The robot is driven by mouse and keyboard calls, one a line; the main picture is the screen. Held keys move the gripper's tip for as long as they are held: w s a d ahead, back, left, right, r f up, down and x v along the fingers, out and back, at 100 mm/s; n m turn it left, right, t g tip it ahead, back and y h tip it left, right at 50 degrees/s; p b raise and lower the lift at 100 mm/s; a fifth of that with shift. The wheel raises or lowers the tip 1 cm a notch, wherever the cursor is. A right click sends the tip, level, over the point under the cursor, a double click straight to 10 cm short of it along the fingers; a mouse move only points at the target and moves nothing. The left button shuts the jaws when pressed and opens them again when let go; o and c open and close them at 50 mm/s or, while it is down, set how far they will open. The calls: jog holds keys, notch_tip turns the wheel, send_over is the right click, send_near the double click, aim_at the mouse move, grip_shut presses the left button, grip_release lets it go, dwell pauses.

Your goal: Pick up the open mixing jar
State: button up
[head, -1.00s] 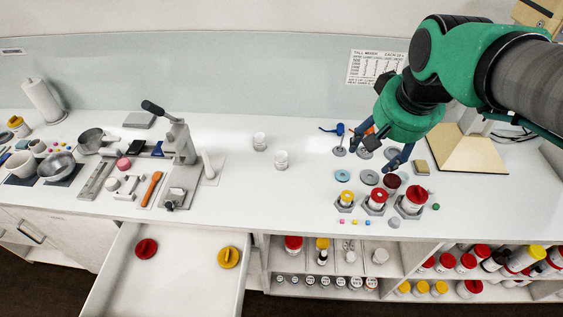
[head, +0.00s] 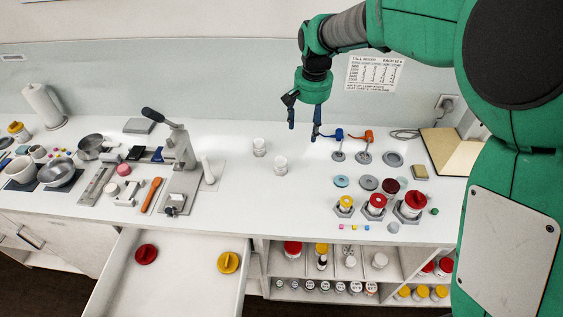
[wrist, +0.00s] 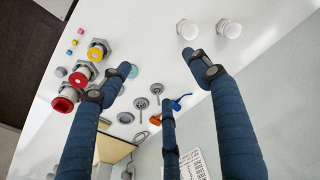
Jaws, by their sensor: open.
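Two small white jars stand upright on the counter left of my gripper: a back one (head: 259,146) and a front one (head: 281,162). In the wrist view the front one (wrist: 187,30) and the back one (wrist: 229,29) show at the top, beyond the fingertips. Both look lidless, but they are too small to tell which is the open mixing jar. My gripper (head: 303,132) is open and empty, fingers pointing down, above the back of the counter and to the right of the jars. Its spread blue fingers (wrist: 150,75) show in the wrist view.
Jars with red (head: 376,201) and yellow (head: 346,200) lids stand in holders at the front right. Blue (head: 338,134) and orange (head: 366,137) handled tools lie behind them. A lever press (head: 180,150) stands left of the jars. An open drawer (head: 185,270) juts out in front.

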jog(key=g, duration=0.1)
send_over(281, 166)
jog(key=w, duration=0.2)
notch_tip(281, 166, down, 13)
jog(key=shift+w+a+f, duration=0.1)
jog(key=shift+a+f, duration=0.1)
jog(key=shift+a, duration=0.2)
jog(key=shift+f+b, duration=0.35)
jog(key=shift+f, duration=3.95)
jog(key=shift+w+d+f+b, duration=0.15)
jog(key=shift+f+b, duration=0.1)
jog(key=shift+f, duration=1.05)
jog(key=shift+w+d+f+b, duration=0.1)
jog(key=shift+f+b, duration=0.1)
jog(key=shift+f, duration=1.1)
